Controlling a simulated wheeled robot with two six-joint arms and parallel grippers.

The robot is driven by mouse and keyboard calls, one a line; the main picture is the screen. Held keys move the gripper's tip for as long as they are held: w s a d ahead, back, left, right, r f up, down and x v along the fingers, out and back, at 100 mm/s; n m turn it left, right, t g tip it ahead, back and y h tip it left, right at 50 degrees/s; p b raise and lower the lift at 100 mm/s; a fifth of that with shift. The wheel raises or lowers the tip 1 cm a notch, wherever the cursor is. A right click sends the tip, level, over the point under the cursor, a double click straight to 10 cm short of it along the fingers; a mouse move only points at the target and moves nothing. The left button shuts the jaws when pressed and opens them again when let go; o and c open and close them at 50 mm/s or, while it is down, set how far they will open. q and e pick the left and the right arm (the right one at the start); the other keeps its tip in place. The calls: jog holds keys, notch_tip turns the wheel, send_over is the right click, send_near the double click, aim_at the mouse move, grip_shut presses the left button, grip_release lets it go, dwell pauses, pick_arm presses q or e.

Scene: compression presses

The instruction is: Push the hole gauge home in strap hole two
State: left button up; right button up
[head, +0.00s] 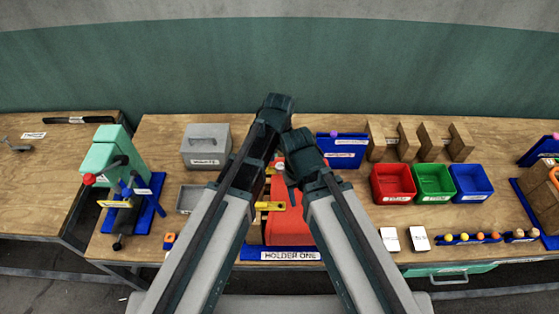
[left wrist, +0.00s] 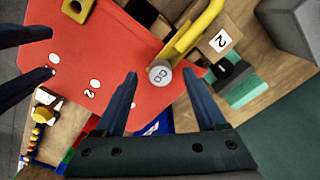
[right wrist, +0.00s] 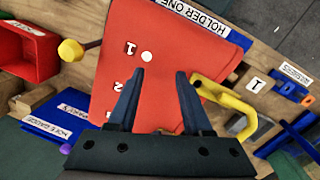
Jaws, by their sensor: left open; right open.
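Hole two (left wrist: 96,85) shows in the left wrist view. A round grey end with letters (left wrist: 159,74), apparently the hole gauge, sits between the open fingertips of my left gripper (left wrist: 160,80); I cannot tell whether they touch it, and its lower end is hidden. My right gripper (right wrist: 160,72) is open and empty over the strap.
A yellow clamp handle (right wrist: 228,98) rises beside the strap. A yellow knob on a dark rod (right wrist: 70,50) stands at its other edge. The blue hole gauge stand (head: 342,150) is behind my right arm. Red (head: 393,183), green (head: 433,183) and blue bins (head: 470,182) stand right. My wrists are close together.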

aim_at(280, 167)
pick_arm(q)
notch_tip(280, 167, up, 12)
jog(key=p, duration=1.1)
jog(key=shift+r, duration=0.2)
pick_arm(e)
notch_tip(280, 167, up, 12)
jog(key=shift+r, duration=0.15)
pick_arm(q)
jog(key=shift+f, duration=0.1)
pick_arm(e)
jog(key=shift+s, duration=0.1)
